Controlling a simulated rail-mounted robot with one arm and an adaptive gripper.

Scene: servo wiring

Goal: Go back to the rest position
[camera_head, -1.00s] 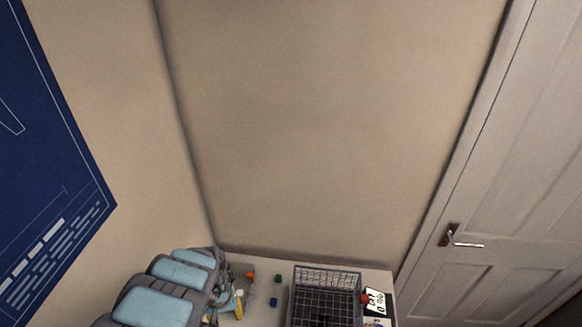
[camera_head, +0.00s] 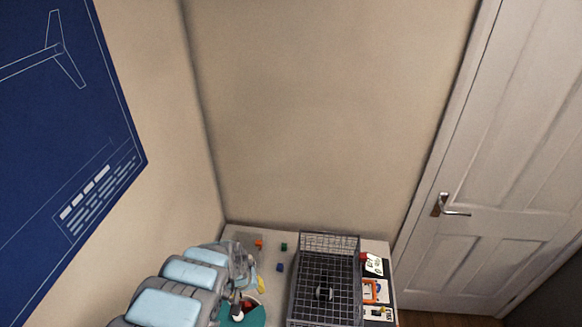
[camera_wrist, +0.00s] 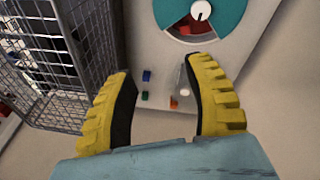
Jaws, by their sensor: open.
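My gripper (camera_wrist: 165,90) is open in the wrist view. Its two yellow ribbed fingers stand wide apart with nothing held between them. They hang over the light table (camera_wrist: 225,70). In the head view my arm stands at the lower left and largely hides the gripper, which is small there. No servo can be made out clearly. A dark object (camera_head: 324,292) shows at the wire basket, too small to name.
A wire basket (camera_head: 301,290) stands mid-table, right of my arm. Small orange (camera_head: 259,243), green (camera_head: 284,247) and blue (camera_head: 280,267) blocks lie behind-left. A teal disc (camera_head: 256,318) is near the arm. Cards (camera_head: 374,265) lie right. Wall and door bound the table.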

